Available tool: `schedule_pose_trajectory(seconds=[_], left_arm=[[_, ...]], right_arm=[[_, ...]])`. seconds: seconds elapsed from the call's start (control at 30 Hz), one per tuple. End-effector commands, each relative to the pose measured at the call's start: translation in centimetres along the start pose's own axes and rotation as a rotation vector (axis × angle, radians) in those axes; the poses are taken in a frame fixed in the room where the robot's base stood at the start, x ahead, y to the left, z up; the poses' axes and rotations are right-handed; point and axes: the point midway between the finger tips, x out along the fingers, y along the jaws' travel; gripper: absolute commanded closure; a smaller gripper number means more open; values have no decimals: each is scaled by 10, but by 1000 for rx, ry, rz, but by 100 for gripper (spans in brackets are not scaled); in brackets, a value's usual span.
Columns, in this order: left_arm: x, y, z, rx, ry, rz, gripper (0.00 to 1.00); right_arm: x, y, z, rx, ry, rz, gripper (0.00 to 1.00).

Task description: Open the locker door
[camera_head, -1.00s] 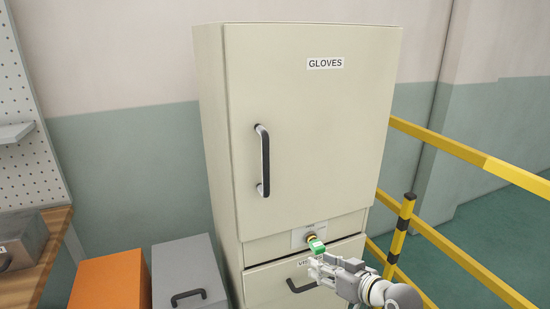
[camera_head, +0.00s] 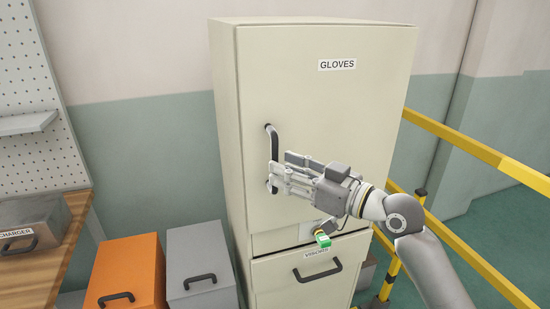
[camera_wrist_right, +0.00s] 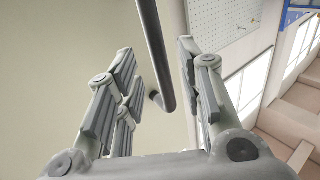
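The cream locker door (camera_head: 360,110) is labelled GLOVES and looks shut. Its dark vertical handle (camera_head: 273,142) is near the door's left edge, and the handle also shows in the right wrist view (camera_wrist_right: 153,40). My right gripper (camera_head: 284,172) is at the handle's lower half, in front of the door. In the right wrist view its fingers (camera_wrist_right: 157,65) are open, with the handle between them and gaps on both sides. The gripper hides part of the handle in the head view. My left gripper is in no view.
Below the door are a green-tagged key (camera_head: 322,240) and a labelled drawer (camera_head: 290,290). An orange box (camera_head: 125,265) and a grey box (camera_head: 200,255) stand to the left, beside a wooden bench (camera_head: 40,275). Yellow railing (camera_head: 470,155) runs along the right.

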Motion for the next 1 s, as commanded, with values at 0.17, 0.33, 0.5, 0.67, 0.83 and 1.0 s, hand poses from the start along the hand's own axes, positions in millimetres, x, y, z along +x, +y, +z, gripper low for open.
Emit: schedule_pose_trajectory(seconds=[0.17, 0.33, 0.5, 0.67, 0.83, 1.0], left_arm=[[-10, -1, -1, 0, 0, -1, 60], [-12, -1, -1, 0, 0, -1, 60], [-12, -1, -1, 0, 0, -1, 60], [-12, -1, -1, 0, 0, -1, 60], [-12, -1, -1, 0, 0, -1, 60], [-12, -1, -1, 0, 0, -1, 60]], right_arm=[[24, 0, -2, 1, 2, 0, 65], [34, 0, -1, -1, 1, 0, 65], [36, 0, 0, -1, 0, 1, 65], [36, 0, 0, -1, 0, 1, 70], [35, 0, 0, -1, 0, 1, 92], [35, 0, 0, -1, 0, 1, 100]])
